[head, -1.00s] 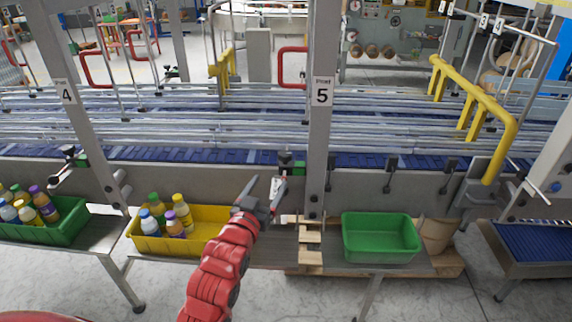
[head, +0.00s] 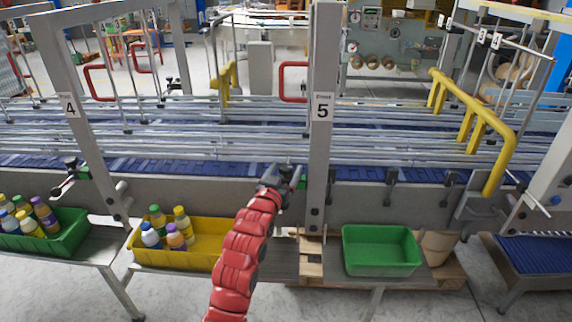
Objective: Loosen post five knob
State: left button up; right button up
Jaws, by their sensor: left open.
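My right gripper is not in view.
Post four (head: 78,130) stands left with its own knob and handle (head: 70,170). Below are a yellow bin (head: 205,262) with bottles, a green bin (head: 75,240) with bottles and an empty green bin (head: 382,268). The blue conveyor (head: 400,173) runs behind.

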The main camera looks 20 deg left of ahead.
pick_arm(q)
jog(key=shift+w, duration=0.35)
grip_shut()
dwell(0.3)
